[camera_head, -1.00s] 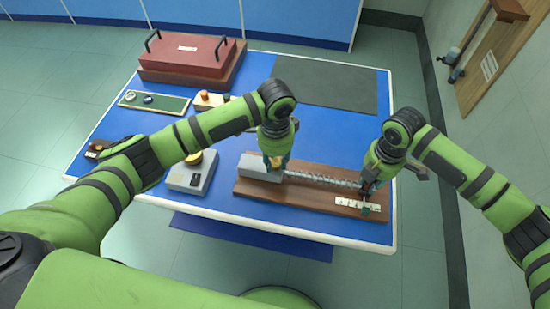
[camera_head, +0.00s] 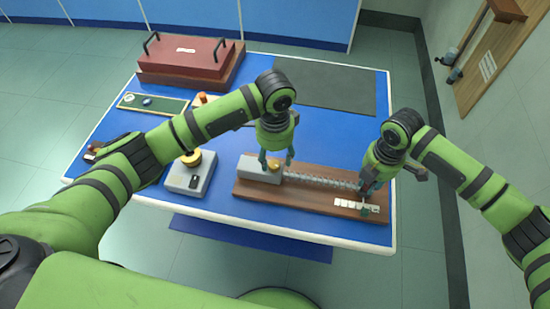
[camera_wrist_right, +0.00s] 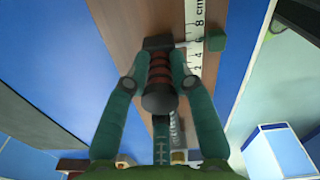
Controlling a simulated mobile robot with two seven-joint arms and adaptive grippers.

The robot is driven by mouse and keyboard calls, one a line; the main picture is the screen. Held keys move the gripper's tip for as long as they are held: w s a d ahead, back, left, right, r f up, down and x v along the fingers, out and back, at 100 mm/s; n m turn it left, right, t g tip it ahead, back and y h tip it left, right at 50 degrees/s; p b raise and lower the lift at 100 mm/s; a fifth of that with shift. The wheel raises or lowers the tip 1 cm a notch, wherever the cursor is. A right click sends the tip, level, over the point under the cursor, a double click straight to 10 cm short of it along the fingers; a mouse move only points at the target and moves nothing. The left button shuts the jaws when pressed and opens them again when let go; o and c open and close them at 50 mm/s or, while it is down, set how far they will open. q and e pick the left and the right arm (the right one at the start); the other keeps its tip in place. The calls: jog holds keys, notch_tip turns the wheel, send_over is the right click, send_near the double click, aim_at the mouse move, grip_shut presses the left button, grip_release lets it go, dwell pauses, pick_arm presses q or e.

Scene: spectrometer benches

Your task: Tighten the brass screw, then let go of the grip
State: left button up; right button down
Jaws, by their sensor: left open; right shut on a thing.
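The brass screw (camera_head: 274,165) is a small round knob on top of the grey block (camera_head: 256,171) at the left end of the wooden board. My left gripper (camera_head: 276,161) is open, pointing down with its fingers spread around or just above the screw; I cannot tell if they touch it. A coiled metal spring (camera_head: 320,179) runs stretched from the block toward my right gripper (camera_head: 366,191). That gripper is shut on the grip, a ribbed dark red and black handle (camera_wrist_right: 160,78) seen between its fingers in the right wrist view. The grip is mostly hidden in the head view.
A white scale (camera_head: 357,205) lies by the right end of the wooden board (camera_head: 300,197). A grey box with a yellow knob (camera_head: 190,177) stands to the left. A red case (camera_head: 187,54) and a dark mat (camera_head: 325,84) lie at the back of the blue table.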

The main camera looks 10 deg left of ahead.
pick_arm(q)
notch_tip(320, 180, up, 10)
jog(key=shift+f, duration=0.2)
pick_arm(e)
jog(key=shift+d+f, duration=0.1)
jog(key=c, duration=0.8)
grip_release()
jog(key=shift+c, duration=0.2)
jog(key=shift+r+p, duration=0.4)
jog(key=shift+r, duration=0.1)
pick_arm(q)
notch_tip(320, 180, up, 10)
jog(key=f+p, duration=0.1)
jog(key=p, duration=0.8)
send_over(275, 163)
pick_arm(e)
notch_tip(275, 163, up, 8)
jog(key=shift+r, duration=0.2)
pick_arm(q)
jog(key=shift+r, duration=0.2)
pick_arm(e)
jog(key=shift+f, duration=0.1)
